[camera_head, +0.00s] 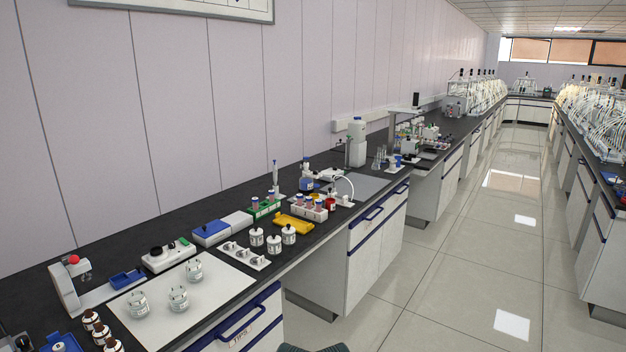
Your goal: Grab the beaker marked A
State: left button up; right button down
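Three small clear glass vessels stand upright on a white mat (215,313) at the near left of the bench: a left one (138,306), a middle one (178,299) and a back one (194,270). They look like beakers. Any letters on them are too small to read, so I cannot tell which is marked A. Neither of my grippers shows in this view.
The dark bench (262,265) runs along the wall. Brown bottles (91,319) stand left of the mat. A white stand with a red knob (66,285), a blue-topped device (212,232) and white jars (274,244) surround it. The tiled floor (460,265) is clear.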

aim_at(178, 296)
jog(key=k+j+u, duration=0.15)
jog(key=u, duration=0.25)
jog(key=k+j+u, duration=0.15)
jog(key=u, duration=0.25)
jog(key=j, duration=0.1)
